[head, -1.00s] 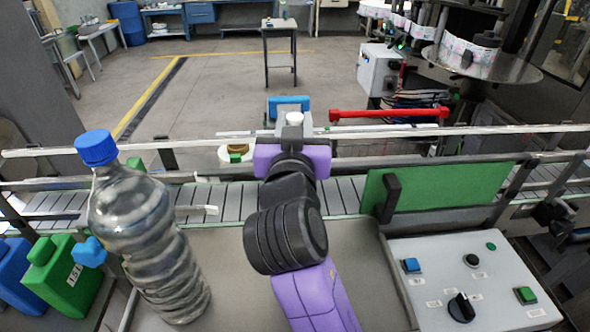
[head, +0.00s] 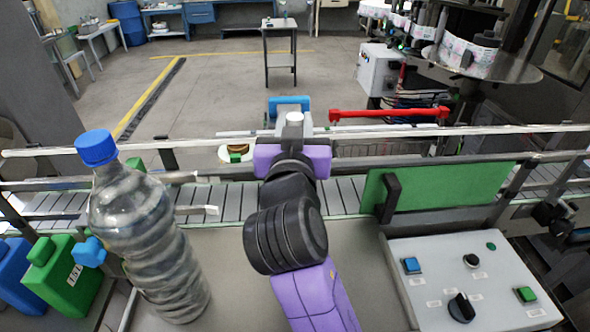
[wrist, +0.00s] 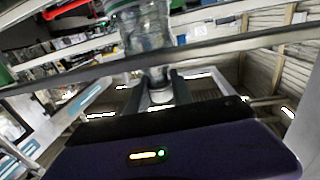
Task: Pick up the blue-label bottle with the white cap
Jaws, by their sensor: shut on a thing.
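The white cap (head: 295,117) shows in the head view just beyond my purple wrist, over the conveyor's far rail. In the wrist view, a clear bottle (wrist: 146,35) stretches away from my gripper (wrist: 160,92), its cap end between the two fingers. My gripper is shut on the bottle at its cap or neck. It also shows in the head view (head: 294,128), where my wrist hides most of the bottle. I cannot make out the blue label, or whether the bottle is clear of its support.
A large clear bottle with a blue cap (head: 148,235) stands at the near left, beside green (head: 68,275) and blue jugs. The conveyor (head: 230,200) crosses in front, with a green panel (head: 440,195) and control box (head: 470,275) at right. A red bar (head: 388,113) lies beyond the rail.

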